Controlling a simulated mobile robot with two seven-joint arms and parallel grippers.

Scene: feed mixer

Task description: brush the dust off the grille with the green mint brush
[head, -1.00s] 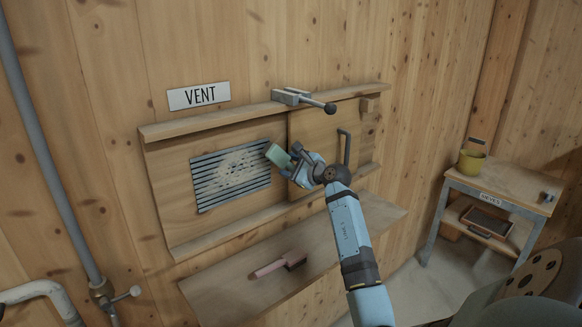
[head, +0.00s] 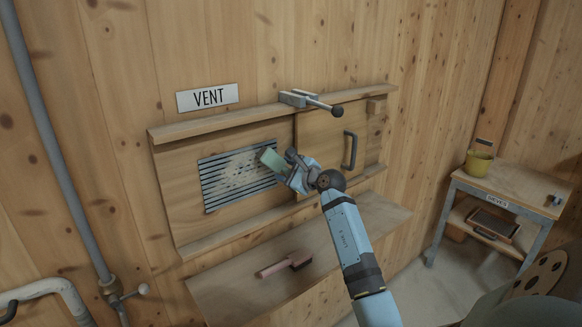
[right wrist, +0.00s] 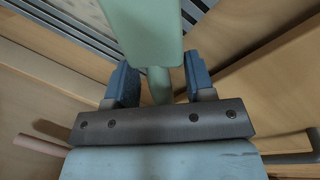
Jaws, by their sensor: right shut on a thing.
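The grille (head: 222,190) is a dark slatted panel in the wooden vent board, with a pale dust patch (head: 240,166) across its upper middle and right. My right gripper (head: 289,161) is shut on the handle of the mint green brush (head: 271,159). The brush overlaps the grille's right end in the head view; I cannot tell whether it touches. In the right wrist view the green brush (right wrist: 145,28) rises from between the blue fingers, with grille slats (right wrist: 75,38) behind it at upper left. Its bristles are hidden there. My left gripper is not in view.
A pink brush (head: 284,265) lies on the shelf (head: 225,292) below. A sliding wooden door (head: 328,140) with a dark handle (head: 350,150) is right of the grille, with a metal clamp (head: 302,98) above.

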